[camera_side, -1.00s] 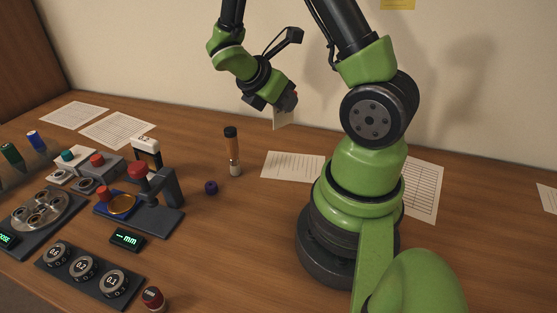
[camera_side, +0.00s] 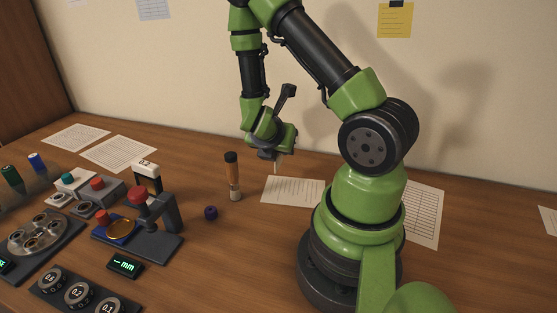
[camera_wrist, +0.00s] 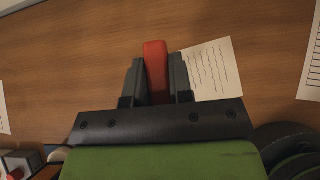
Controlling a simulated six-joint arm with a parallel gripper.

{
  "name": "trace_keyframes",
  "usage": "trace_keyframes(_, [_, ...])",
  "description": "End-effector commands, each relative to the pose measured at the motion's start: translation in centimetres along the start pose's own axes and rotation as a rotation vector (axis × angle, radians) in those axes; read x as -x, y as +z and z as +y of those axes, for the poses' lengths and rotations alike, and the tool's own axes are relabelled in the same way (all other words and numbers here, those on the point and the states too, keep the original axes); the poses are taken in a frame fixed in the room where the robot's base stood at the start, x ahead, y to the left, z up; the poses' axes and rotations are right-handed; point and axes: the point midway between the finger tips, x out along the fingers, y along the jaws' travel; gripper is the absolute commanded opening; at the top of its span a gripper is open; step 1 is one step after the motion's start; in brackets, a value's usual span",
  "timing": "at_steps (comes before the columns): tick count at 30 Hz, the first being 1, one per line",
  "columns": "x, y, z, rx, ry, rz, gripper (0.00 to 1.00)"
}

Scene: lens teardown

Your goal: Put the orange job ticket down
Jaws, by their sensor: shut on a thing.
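In the side view only a thin pale edge of the held thing (camera_side: 278,166) shows below the jaws. I cannot tell whether it touches the bench.
A lined sheet (camera_side: 290,190) lies near the gripper; it also shows in the wrist view (camera_wrist: 210,68). A press-like fixture (camera_side: 165,225) is further left. Bare wood lies between.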

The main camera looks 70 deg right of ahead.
Motion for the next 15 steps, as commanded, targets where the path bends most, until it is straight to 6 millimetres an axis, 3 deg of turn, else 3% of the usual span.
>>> trace_keyframes(9, [-2.4, -2.4, -0.1, 0.002, -0.002, 0.001, 0.00])
trace_keyframes(15, [-2.7, -2.7, 0.0, -0.002, 0.001, -0.001, 0.00])
